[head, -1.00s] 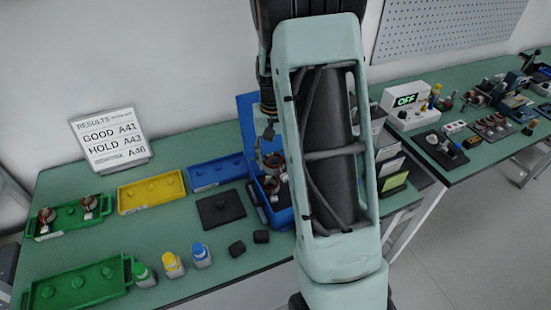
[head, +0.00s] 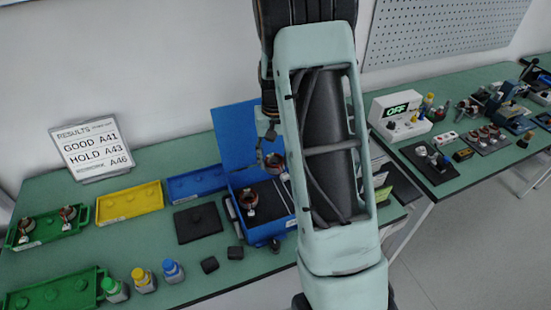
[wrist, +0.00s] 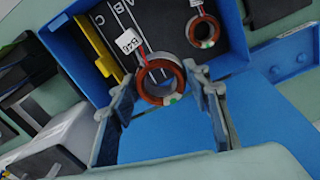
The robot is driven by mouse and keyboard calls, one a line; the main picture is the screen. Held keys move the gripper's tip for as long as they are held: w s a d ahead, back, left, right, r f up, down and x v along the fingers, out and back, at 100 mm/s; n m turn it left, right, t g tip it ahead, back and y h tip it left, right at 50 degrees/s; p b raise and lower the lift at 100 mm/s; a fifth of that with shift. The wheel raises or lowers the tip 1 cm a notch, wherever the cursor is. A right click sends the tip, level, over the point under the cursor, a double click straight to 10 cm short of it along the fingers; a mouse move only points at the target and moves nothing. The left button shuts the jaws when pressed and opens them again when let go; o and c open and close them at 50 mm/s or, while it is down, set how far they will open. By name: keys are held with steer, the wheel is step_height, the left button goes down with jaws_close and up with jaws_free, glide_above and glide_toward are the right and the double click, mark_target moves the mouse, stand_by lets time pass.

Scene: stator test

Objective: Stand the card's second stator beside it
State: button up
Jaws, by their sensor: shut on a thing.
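My gripper (head: 268,152) is above the blue case (head: 275,237). In the wrist view my gripper (wrist: 160,78) is shut on a copper-wound stator ring (wrist: 142,93) with a white tag; the tag's small tilted text is hard to read. The held stator also shows in the head view (head: 275,163), partly behind my arm. Another tagged stator (wrist: 203,30) lies in the case, beyond the held one in the wrist view. The results card (head: 92,150) stands at the back left and reads GOOD A41, HOLD A43 and a smaller third line, A46. Two stators (head: 67,213) (head: 27,226) sit in a green tray (head: 45,236).
A yellow tray (head: 128,205), a blue tray (head: 196,187) and a black plate (head: 197,223) lie left of the case. Another green tray (head: 58,293) and capped bottles (head: 143,281) are near the front edge. The case's raised lid (head: 236,137) stands behind it. A right bench holds equipment.

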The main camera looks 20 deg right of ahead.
steer(key=shift+f+b, duration=3.95)
steer(key=shift+f, duration=1.95)
steer(key=shift+f, duration=0.2)
steer(key=shift+f+b, duration=0.3)
steer(key=shift+b, duration=0.15)
steer(key=o, duration=1.5)
steer(key=shift+o, duration=0.2)
steer(key=shift+r, duration=0.1)
step_height(320, 180, up, 12)
